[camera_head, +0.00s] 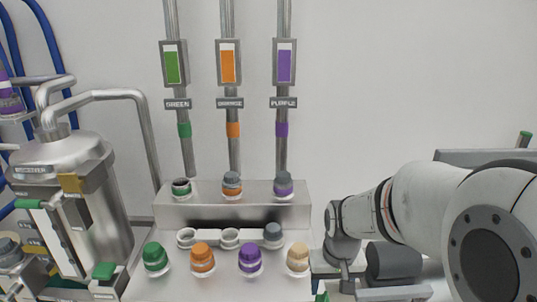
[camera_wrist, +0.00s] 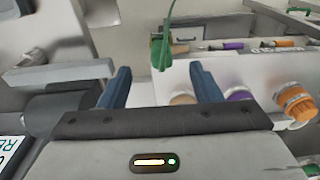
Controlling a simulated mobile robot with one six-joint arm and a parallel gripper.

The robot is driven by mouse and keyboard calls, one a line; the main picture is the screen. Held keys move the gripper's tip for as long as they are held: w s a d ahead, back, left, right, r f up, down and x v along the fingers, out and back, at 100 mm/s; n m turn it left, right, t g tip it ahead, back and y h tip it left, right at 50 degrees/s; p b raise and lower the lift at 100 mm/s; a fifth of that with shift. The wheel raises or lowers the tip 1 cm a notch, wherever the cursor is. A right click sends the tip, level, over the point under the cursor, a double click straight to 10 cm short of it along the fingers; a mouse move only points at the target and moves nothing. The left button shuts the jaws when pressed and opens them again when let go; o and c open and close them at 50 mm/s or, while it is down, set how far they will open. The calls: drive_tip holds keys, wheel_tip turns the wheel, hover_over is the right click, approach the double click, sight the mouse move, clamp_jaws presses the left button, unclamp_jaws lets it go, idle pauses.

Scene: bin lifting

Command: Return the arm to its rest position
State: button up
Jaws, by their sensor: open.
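My arm (camera_head: 425,210) reaches in from the right in the head view, its white links bent and its grey wrist low at the right end of the metal bench. The fingers are not clear in that view. In the wrist view my gripper (camera_wrist: 160,88) shows two blue fingers spread apart, with nothing held between them. A green hanging part (camera_wrist: 160,50) shows beyond the gap between the fingertips; its distance is hard to tell.
A row of green (camera_head: 155,257), orange (camera_head: 202,258), purple (camera_head: 250,258) and beige (camera_head: 297,257) capped pieces stands along the bench, left of my wrist. Pipes rise behind. A metal tank (camera_head: 75,195) stands at left. The upper right is mostly bare wall.

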drive_tip(key=s+r+t, duration=0.2)
drive_tip(key=s+r, duration=0.6)
drive_tip(key=s, duration=0.2)
drive_tip(key=shift+s+r, duration=0.15)
drive_tip(key=shift+s, duration=0.1)
